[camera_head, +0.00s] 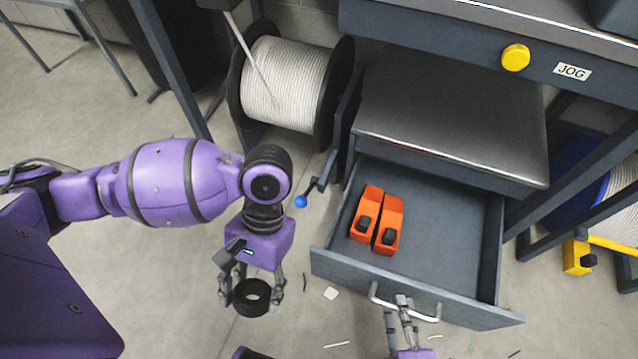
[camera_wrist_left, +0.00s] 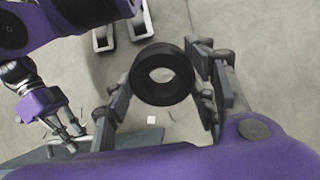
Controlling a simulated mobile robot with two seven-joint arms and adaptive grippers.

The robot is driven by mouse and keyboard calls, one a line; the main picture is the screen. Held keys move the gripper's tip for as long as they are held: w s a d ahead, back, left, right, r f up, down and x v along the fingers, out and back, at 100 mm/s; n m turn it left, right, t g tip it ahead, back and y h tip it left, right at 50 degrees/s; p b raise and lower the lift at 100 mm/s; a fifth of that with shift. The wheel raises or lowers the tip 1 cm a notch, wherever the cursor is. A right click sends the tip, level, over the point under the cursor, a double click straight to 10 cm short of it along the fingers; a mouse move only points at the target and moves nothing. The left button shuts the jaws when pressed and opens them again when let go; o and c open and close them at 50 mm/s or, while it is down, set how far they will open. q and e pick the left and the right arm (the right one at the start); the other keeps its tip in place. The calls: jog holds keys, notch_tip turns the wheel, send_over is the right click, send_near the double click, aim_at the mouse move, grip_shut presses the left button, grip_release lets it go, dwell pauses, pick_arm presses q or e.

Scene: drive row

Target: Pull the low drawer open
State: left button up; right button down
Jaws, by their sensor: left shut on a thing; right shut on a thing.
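The low drawer (camera_head: 448,235) is pulled out from under a grey metal cabinet top, so its inside shows. Two orange blocks with black knobs (camera_head: 366,212) lie in it at the left. My right gripper (camera_head: 402,308) is shut on the silver bar handle (camera_head: 425,317) on the drawer's front, at the bottom of the head view. My left gripper (camera_head: 250,292) is shut on a black ring (camera_head: 251,308), left of the drawer and above the floor. The ring also shows between the fingers in the left wrist view (camera_wrist_left: 163,98).
A spool of pale rope (camera_head: 285,85) stands behind, left of the cabinet. A lever with a blue ball (camera_head: 301,202) sticks out near the drawer's left side. A bench edge with a yellow button (camera_head: 515,57) is above. Small scraps (camera_head: 331,293) lie on the floor.

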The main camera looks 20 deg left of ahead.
pick_arm(q)
jog(key=shift+w+r, duration=0.1)
jog(key=shift+r, duration=0.15)
pick_arm(e)
jog(key=shift+s+r, duration=0.1)
jog(key=shift+s, duration=1.2)
jog(key=c, duration=1.8)
grip_release()
jog(key=shift+o, duration=0.2)
jog(key=v, duration=1.2)
